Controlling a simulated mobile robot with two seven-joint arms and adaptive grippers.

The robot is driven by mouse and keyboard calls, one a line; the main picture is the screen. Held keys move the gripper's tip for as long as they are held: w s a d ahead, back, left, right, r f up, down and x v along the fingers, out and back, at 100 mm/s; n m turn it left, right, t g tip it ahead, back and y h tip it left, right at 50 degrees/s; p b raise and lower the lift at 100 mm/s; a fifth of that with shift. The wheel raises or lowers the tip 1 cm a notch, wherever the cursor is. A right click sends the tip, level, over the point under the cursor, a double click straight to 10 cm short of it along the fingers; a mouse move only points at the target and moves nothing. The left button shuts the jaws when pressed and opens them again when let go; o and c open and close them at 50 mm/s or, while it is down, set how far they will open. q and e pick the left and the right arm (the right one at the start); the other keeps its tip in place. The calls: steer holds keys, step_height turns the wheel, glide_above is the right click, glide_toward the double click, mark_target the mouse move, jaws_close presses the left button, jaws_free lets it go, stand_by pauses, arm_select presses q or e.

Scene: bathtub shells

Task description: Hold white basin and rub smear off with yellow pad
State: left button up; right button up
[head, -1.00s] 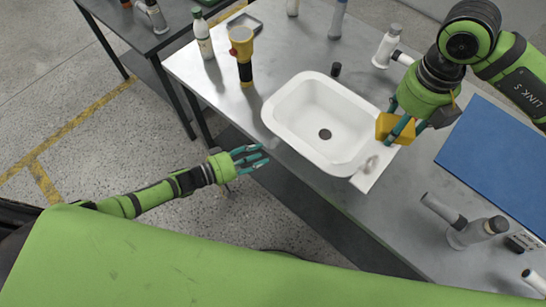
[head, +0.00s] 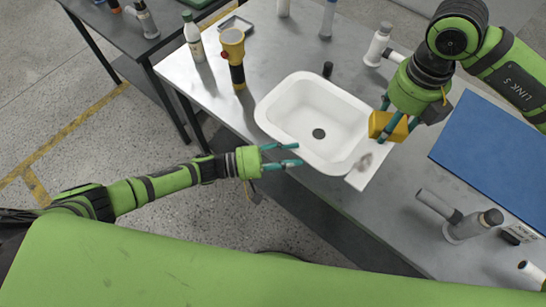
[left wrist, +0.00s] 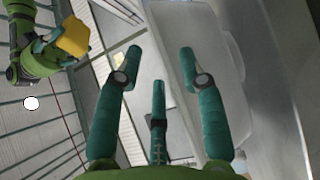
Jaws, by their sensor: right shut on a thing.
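The white basin (head: 284,115) sits on the grey metal table, with a dark drain hole in its floor. A flat white ledge runs along its right side, and a grey smear (head: 365,161) marks this ledge near its front end. My right gripper (head: 390,124) is shut on the yellow pad (head: 377,123), just above the ledge and behind the smear. My left gripper (head: 290,155) is open and empty at the basin's near-left edge; I cannot tell whether it touches. In the left wrist view the basin's pale wall (left wrist: 235,60) lies beside the open fingers.
A yellow-and-black torch (head: 235,60) and a white bottle (head: 193,38) stand at the table's left. A blue mat (head: 497,150) lies at right. A grey-and-white tool (head: 465,222) stands in front of it. A small black cap (head: 327,69) stands behind the basin.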

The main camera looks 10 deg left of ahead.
mark_target(304, 155)
arm_select(q)
steer(key=shift+x, duration=1.65)
jaws_close()
jaws_free()
jaws_close()
